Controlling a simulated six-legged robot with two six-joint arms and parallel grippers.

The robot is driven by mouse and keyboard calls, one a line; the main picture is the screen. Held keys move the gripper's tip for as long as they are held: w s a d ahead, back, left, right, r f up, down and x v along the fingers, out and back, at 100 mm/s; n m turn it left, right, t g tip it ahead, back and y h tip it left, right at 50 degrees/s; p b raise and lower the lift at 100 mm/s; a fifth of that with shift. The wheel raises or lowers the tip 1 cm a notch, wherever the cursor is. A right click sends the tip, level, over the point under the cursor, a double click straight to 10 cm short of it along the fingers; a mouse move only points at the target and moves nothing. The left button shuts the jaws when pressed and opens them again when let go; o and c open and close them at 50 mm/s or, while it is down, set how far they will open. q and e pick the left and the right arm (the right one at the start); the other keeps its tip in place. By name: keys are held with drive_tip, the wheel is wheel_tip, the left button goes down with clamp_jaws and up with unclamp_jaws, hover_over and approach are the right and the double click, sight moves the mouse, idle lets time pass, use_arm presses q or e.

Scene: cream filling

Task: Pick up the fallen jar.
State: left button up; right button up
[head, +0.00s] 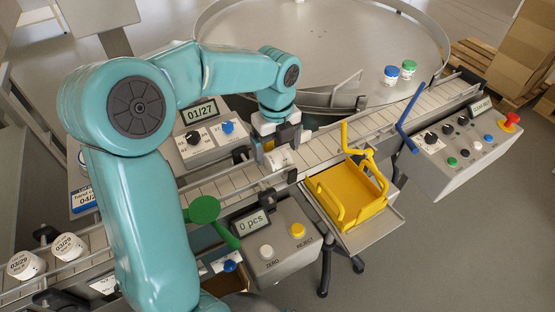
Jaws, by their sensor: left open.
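A white jar (280,159) lies on the conveyor (228,184) near the middle of the head view and looks tipped on its side. Its upper part is partly hidden by my gripper. My left gripper (279,143) points down over the jar, with its jaws open. Whether the fingers touch the jar cannot be told. My right gripper is not in view.
Conveyor rails run beside the jar. A yellow tray (352,190) and a counter box (275,252) stand in front, with a green paddle (204,209) nearby. Two white-lidded jars (68,246) stand at left. Blue-lidded (391,75) and green-lidded (408,69) jars stand at back right.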

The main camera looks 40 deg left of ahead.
sight(278, 154)
use_arm(q)
drive_tip(key=f, duration=0.3)
drive_tip(key=shift+w+d+f, duration=0.1)
drive_tip(key=shift+w+f, duration=0.1)
drive_tip(key=shift+w, duration=0.05)
drive_tip(key=shift+s, duration=0.15)
drive_tip(key=shift+c, duration=1.3)
drive_tip(key=c, duration=0.8)
drive_tip(key=shift+c, duration=0.2)
